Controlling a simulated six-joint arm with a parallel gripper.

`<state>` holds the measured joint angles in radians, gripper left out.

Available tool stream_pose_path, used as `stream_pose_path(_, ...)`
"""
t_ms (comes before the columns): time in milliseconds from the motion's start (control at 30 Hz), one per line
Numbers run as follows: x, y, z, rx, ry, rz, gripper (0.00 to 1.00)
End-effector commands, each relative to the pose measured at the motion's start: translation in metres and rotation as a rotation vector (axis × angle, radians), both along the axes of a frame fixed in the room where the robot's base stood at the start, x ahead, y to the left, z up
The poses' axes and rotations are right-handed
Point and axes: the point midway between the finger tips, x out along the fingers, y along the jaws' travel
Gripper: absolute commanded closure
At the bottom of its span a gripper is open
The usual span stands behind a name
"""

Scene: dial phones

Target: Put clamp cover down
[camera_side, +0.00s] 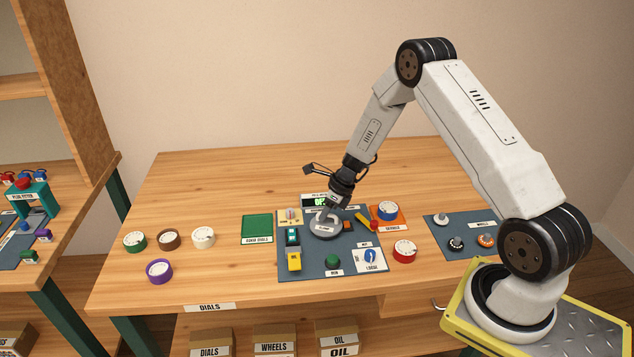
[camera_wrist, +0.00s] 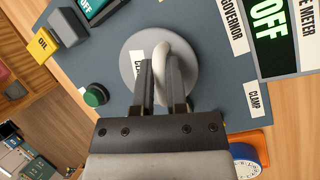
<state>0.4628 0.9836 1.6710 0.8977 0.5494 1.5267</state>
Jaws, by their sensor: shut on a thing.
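The clamp cover, a grey round disc with a raised loop handle, is at the upper middle of the dark work mat in the side view (camera_side: 325,231). It also shows in the wrist view (camera_wrist: 130,62), with its pale handle (camera_wrist: 162,58) upright in the middle. My gripper (camera_wrist: 160,80) comes down from above and is shut on this handle, one finger on each side. In the side view my gripper (camera_side: 328,212) hides part of the disc. I cannot tell whether the disc rests on the mat or hangs slightly above it.
A blue dial (camera_side: 388,210) and red dial (camera_side: 405,251) stand to the right.

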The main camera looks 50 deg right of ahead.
Motion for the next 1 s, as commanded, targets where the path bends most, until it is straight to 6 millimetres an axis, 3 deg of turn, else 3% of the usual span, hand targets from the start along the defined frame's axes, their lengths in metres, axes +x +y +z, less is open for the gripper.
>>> stream_pose_path(267,0.000,0.000,-0.005,0.000,0.001,-0.001,1.00)
stream_pose_path(300,0.000,0.000,-0.005,0.001,0.002,0.000,0.80)
stream_pose_path(400,0.000,0.000,-0.005,0.000,0.001,0.000,0.49)
stream_pose_path(1000,-0.001,-0.002,0.005,-0.001,-0.001,-0.001,0.48)
